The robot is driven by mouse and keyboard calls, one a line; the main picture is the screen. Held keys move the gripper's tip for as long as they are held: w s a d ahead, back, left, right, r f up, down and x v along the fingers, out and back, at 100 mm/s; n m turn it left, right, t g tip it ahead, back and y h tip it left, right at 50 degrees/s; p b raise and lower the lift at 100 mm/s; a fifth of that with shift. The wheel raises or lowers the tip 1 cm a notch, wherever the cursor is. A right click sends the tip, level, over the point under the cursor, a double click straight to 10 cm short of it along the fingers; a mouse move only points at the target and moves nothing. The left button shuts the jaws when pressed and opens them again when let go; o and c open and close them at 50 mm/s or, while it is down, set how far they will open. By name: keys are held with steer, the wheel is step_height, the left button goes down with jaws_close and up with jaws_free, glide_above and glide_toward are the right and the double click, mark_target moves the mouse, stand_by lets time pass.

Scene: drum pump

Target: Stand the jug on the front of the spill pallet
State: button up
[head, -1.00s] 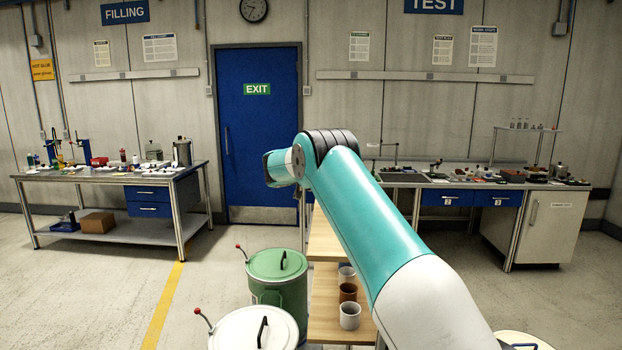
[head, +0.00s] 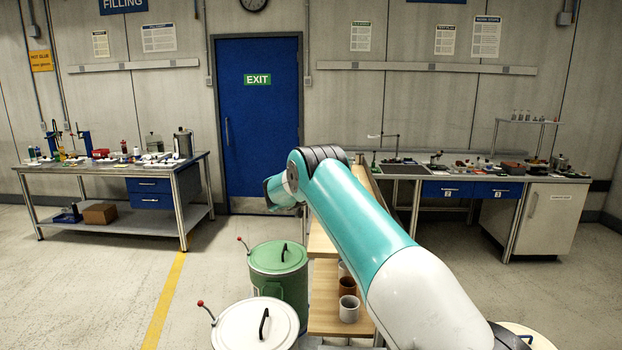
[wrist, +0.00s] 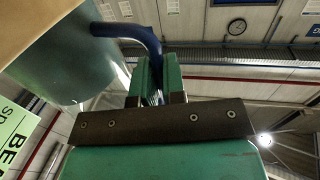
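The jug (wrist: 80,65) shows at the upper left of the wrist view as a grey-green rounded body with a blue handle (wrist: 130,32). My gripper (wrist: 158,80) has its two green fingers close together on either side of that handle, with the handle running down between them. Most of the jug is out of frame. In the head view my arm reaches forward and its fingers and the jug are hidden behind it. I cannot make out the spill pallet in either view.
A green lidded drum (head: 279,272) and a white lidded drum (head: 255,325) stand at the lower middle. A wooden shelf (head: 326,310) beside them holds cups (head: 349,308). A green label (wrist: 14,130) is near the jug. Floor at left is clear.

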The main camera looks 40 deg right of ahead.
steer(key=o, duration=0.4)
steer(key=shift+o, duration=0.2)
steer(key=shift+r, duration=0.1)
steer(key=s+a+f+n+g+y+b, duration=0.1)
steer(key=s+a+n+y+b, duration=0.3)
steer(key=a, duration=0.9)
steer(key=s+a+f+n+y, duration=0.1)
steer(key=s+a+y, duration=0.5)
steer(key=a, duration=0.8)
steer(key=s+a+f+n+g+y+b, duration=0.1)
steer(key=s+a+n+y, duration=0.25)
steer(key=s+a, duration=0.65)
steer(key=s+a+n+g+y, duration=0.2)
steer(key=s+a+n+y, duration=0.2)
steer(key=s+a, duration=0.5)
steer(key=a+n, duration=0.1)
steer(key=a, duration=0.3)
steer(key=shift+s+a+g+y, duration=0.15)
steer(key=shift+s+g+y, duration=0.2)
steer(key=shift+s+g, duration=0.05)
steer(key=shift+o, duration=0.4)
steer(key=s+a+n+g+y, duration=0.1)
steer(key=s+a+n+g, duration=0.3)
steer(key=s, duration=1)
steer(key=shift+s+a+n+y, duration=0.15)
steer(key=shift+a+n+y, duration=0.3)
steer(key=shift+n, duration=0.2)
steer(key=shift+s, duration=0.15)
